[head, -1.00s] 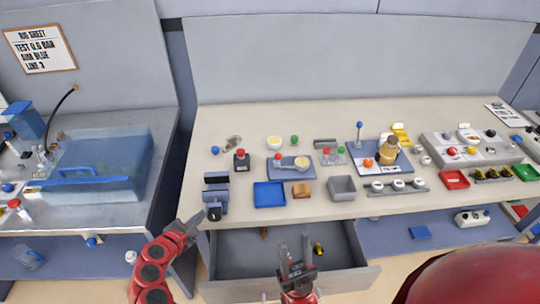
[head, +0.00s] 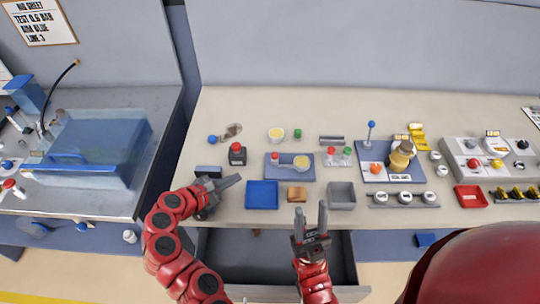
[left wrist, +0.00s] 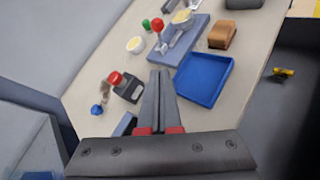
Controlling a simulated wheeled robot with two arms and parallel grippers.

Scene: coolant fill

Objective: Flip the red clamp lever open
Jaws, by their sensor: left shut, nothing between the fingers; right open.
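A red-knobbed lever (head: 275,157) stands on a blue-grey plate (head: 284,173), beside a pale part with a yellow top. I take it for the clamp lever. In the left wrist view its red ball (left wrist: 158,25) sits on a short upright stalk at the plate's near-left corner. My left gripper (head: 238,180) is shut and empty over the front left of the bench, left of the blue tray; its fingertips (left wrist: 160,72) are apart from the lever. My right gripper (head: 311,207) is open and empty in front of the bench edge, above the drawer.
A blue tray (head: 262,205), tan block (head: 297,193) and grey bin (head: 342,188) line the bench front. A dark box with a red button (head: 237,151) stands left of the plate. The drawer (head: 255,258) below is open.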

